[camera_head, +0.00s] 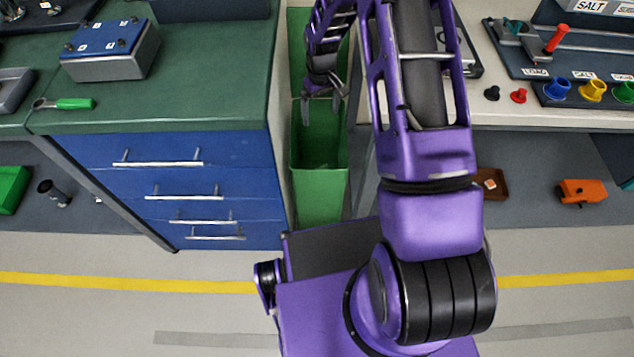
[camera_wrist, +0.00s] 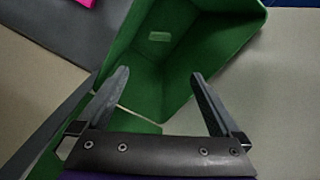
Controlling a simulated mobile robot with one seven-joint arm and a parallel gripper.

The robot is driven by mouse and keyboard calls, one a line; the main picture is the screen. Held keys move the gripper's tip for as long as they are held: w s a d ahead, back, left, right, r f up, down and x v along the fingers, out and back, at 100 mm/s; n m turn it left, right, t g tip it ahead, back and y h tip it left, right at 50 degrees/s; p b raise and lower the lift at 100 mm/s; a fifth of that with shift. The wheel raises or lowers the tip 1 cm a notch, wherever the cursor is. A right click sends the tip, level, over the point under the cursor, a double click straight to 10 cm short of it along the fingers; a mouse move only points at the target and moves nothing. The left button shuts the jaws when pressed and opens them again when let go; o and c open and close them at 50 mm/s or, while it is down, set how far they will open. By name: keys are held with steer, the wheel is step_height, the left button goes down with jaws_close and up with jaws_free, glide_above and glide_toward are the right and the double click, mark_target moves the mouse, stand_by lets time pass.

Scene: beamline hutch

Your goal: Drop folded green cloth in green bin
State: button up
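The green bin (camera_head: 320,197) is a tall open-topped box standing between the blue drawer cabinet and the right bench. My gripper (camera_head: 322,112) is over the bin's mouth, pointing down. In the wrist view my gripper (camera_wrist: 160,75) has its two fingers wide apart with nothing between them. The green bin (camera_wrist: 235,48) fills the upper middle of that view. A small flat pale-green rectangle (camera_wrist: 159,36) shows inside the bin; it may be the folded green cloth, but I cannot tell for sure.
A blue drawer cabinet (camera_head: 165,180) with a green worktop (camera_head: 190,90) stands left of the bin. On the right, a bench (camera_head: 520,112) carries coloured pegs and tools. An orange object (camera_head: 582,192) and a brown tray (camera_head: 491,186) lie below it. Open floor lies in front.

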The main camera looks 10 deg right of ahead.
steer(key=shift+r, duration=0.1)
step_height(320, 180, up, 17)
steer(key=p, duration=0.2)
steer(key=shift+p, duration=0.3)
steer(key=shift+r, duration=0.15)
